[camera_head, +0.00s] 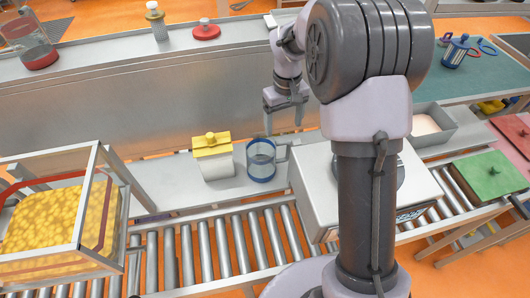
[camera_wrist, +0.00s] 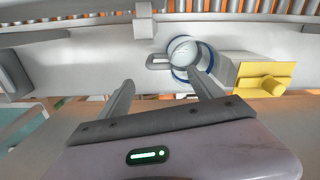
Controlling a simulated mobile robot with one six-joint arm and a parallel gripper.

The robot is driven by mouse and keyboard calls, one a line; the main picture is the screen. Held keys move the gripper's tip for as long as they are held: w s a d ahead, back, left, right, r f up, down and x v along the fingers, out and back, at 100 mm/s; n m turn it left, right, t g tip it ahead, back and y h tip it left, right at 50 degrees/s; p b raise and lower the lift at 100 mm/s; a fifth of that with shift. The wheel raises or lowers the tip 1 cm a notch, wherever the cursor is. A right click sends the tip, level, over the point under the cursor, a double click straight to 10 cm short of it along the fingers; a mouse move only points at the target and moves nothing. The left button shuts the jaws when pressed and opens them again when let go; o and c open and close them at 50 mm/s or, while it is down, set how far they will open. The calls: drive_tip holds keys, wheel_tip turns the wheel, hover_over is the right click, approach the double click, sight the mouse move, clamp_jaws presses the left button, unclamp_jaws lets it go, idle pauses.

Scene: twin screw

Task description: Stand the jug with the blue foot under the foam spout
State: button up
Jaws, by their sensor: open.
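The clear jug with the blue foot (camera_head: 261,162) stands upright on the grey counter, right of a yellow-lidded white container. In the wrist view the jug (camera_wrist: 184,50) is seen from above, with its handle on the left. My gripper (camera_head: 286,122) is open and empty, with its fingers pointing down, above and behind the jug in the head view. In the wrist view my gripper (camera_wrist: 160,82) has its fingers spread towards the jug's handle side; the right finger overlaps the jug's edge, and contact cannot be told. I cannot make out the foam spout for certain.
The yellow-lidded container (camera_head: 212,146) stands close to the jug; it also shows in the wrist view (camera_wrist: 262,82). A grey box-shaped machine (camera_head: 318,187) is right of the jug, partly hidden by my arm. A roller conveyor (camera_head: 205,250) runs in front. A red-footed jug (camera_head: 40,58) stands far left.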

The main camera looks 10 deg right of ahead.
sight(284, 143)
drive_tip(key=f+b, duration=0.1)
drive_tip(key=f, duration=0.4)
drive_tip(key=f+b, duration=0.1)
drive_tip(key=f, duration=0.5)
drive_tip(key=shift+s+d+f, duration=0.15)
drive_tip(key=shift+s+d, duration=0.05)
drive_tip(key=shift+c, duration=0.5)
clamp_jaws()
